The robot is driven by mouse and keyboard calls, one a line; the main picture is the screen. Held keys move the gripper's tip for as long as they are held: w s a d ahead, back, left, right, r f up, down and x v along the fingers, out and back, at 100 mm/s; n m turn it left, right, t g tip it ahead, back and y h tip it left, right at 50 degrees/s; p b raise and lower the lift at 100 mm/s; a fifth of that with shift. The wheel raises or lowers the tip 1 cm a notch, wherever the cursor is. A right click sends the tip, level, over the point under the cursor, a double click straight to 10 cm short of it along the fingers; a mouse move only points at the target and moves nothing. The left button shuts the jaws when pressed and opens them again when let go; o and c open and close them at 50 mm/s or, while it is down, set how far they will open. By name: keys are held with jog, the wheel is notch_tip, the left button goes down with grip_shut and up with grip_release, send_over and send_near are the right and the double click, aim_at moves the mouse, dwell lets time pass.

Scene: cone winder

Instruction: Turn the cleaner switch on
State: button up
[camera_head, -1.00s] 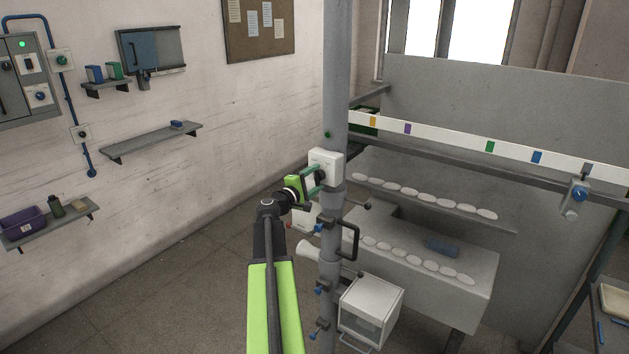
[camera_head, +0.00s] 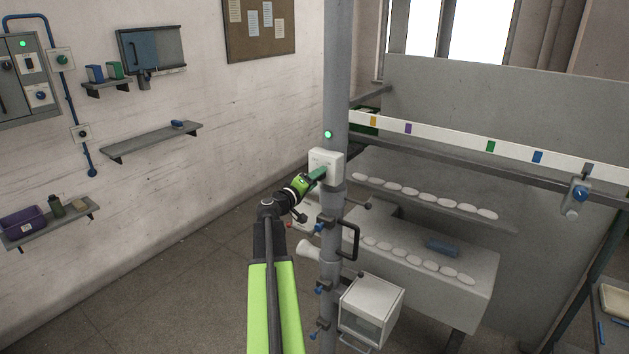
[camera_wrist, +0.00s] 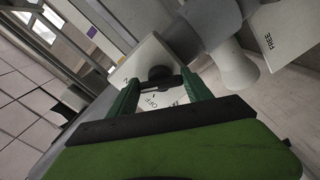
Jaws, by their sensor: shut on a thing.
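The cleaner switch is a white box (camera_head: 328,158) on the grey upright post, with a dark knob on its face. In the wrist view the box (camera_wrist: 146,55) shows lettering reading "OFF" near the knob. My gripper (camera_head: 319,174) is at the face of the box, its green fingers together around the knob. In the wrist view my gripper (camera_wrist: 161,84) has one finger on each side of the dark knob (camera_wrist: 160,73). A small green lamp (camera_head: 328,134) on the post above the box is lit. In the head view the fingers hide most of the knob.
The grey post (camera_head: 336,60) carries a dark handle (camera_head: 350,241) and blue-knobbed clamps below the switch. A white box with a clear front (camera_head: 370,312) hangs lower down. The winder (camera_head: 420,275) with rows of white cones stands to the right. The floor at left is clear.

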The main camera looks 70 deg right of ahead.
jog(key=shift+d, duration=0.1)
dwell(0.3)
jog(key=o, duration=1.4)
jog(key=shift+c, duration=0.2)
jog(key=v, duration=1.7)
jog(key=shift+a, duration=0.25)
